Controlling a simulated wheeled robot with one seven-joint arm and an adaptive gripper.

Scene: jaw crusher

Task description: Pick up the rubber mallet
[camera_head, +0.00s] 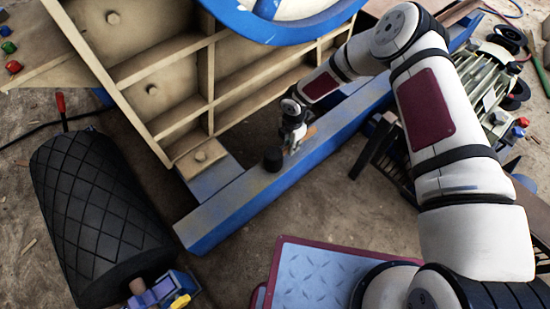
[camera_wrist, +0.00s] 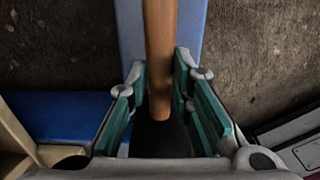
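The rubber mallet lies on a long blue beam (camera_head: 235,210). Its black head (camera_head: 272,160) shows in the head view. In the wrist view its wooden handle (camera_wrist: 160,50) runs down the middle to the dark head (camera_wrist: 162,140). My gripper (camera_head: 294,138) is at the mallet, close above the beam. In the wrist view my gripper (camera_wrist: 161,85) has its teal-padded fingers on either side of the handle near the head. Narrow gaps show between the fingers and the handle. The lower part of the head is hidden by my gripper.
A beige ribbed crusher frame (camera_head: 210,75) with a blue-rimmed wheel (camera_head: 290,25) stands beside the beam. A black ridged roller (camera_head: 90,210) lies at left. A maroon-edged tread plate (camera_head: 315,275) is at the bottom. Machine parts (camera_head: 490,95) crowd the right. Bare ground lies left of the beam.

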